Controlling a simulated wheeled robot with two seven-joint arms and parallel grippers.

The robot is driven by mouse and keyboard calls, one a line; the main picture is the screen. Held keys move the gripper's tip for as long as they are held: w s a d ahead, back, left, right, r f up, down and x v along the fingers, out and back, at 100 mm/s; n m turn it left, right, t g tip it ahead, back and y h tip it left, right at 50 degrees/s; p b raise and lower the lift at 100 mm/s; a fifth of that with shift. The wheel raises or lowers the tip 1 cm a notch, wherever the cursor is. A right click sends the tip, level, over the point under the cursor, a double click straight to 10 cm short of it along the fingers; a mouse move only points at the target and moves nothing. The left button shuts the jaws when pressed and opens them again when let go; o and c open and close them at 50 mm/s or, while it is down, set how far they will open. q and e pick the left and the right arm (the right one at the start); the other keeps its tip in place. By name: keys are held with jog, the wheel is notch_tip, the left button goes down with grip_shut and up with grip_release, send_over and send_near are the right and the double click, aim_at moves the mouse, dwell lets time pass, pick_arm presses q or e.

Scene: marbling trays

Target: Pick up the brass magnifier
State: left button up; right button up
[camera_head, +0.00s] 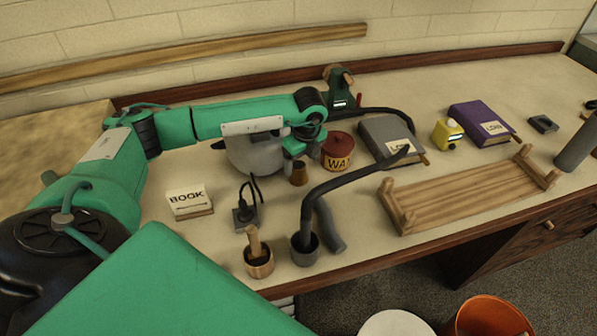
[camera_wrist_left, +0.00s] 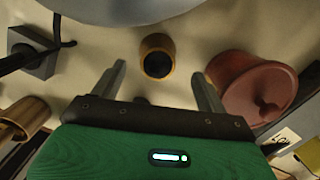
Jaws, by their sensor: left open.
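The brass magnifier (camera_head: 299,175) is a small brass cylinder standing on the worktop, between a grey rounded vessel and a red lidded pot. In the left wrist view the magnifier (camera_wrist_left: 157,56) shows a brass rim around a dark centre. It lies ahead of the fingertips, roughly midway between them. My left gripper (camera_head: 299,155) is just above and behind it in the head view. In the wrist view the left gripper (camera_wrist_left: 158,72) is open, with nothing between its fingers. My right gripper is not in view.
The red pot (camera_head: 337,150) is close on the right, and the grey vessel (camera_head: 253,157) close on the left. A dark curved lamp arm (camera_head: 345,182) rises in front. A black stand (camera_head: 246,212) and a wooden rack (camera_head: 465,190) are nearby.

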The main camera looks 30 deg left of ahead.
aim_at(298, 165)
pick_arm(q)
jog(key=f, duration=0.1)
jog(key=a+f+p, duration=0.1)
jog(key=f, duration=0.1)
jog(key=shift+a+f, duration=0.2)
jog(key=shift+f, duration=0.6)
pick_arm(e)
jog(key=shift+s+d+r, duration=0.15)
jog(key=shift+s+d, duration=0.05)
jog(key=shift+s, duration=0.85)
pick_arm(q)
jog(key=shift+c, duration=1.2)
jog(key=c, duration=0.7)
jog(key=shift+c, duration=0.7)
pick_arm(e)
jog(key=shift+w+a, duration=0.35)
